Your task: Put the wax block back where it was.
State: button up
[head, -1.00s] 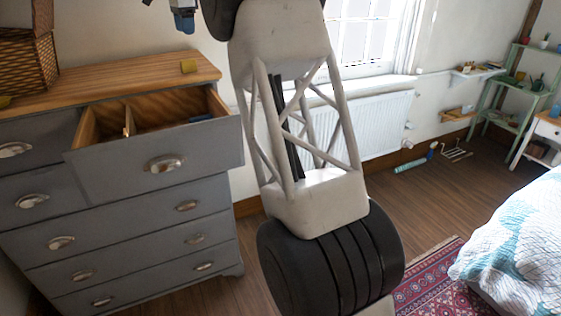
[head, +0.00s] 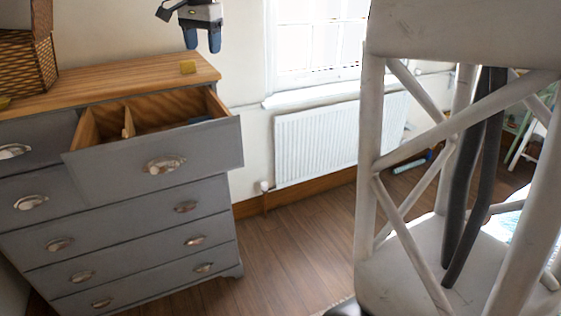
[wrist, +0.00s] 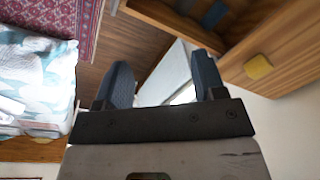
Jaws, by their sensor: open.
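A small yellow block (head: 188,67), which looks like the wax block, sits on the wooden top of the grey dresser (head: 120,78), near its right end. It also shows in the wrist view (wrist: 258,67), right of my fingers and apart from them. My gripper (head: 203,42) is open and empty, fingers pointing down, above and slightly right of the block in the head view. In the wrist view my two blue fingers (wrist: 165,72) stand wide apart with nothing between them.
The dresser's top drawer (head: 155,155) is pulled open; it has a divider (head: 128,122) and a dark bluish item (head: 200,119) inside. A wicker basket (head: 25,60) stands on the dresser's left end, beside another yellowish thing (head: 4,102).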

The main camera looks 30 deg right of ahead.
jog(key=s+f+n, duration=0.3)
jog(key=s+f, duration=0.5)
jog(key=s, duration=0.6)
jog(key=s+f+n+t, duration=0.1)
jog(key=s+f+n, duration=0.2)
jog(key=s+f, duration=0.5)
jog(key=s+f+n, duration=0.3)
jog(key=s+f, duration=0.4)
jog(key=s, duration=1.4)
jog(key=shift+d+f+n, duration=0.15)
jog(key=shift+f+n, duration=0.25)
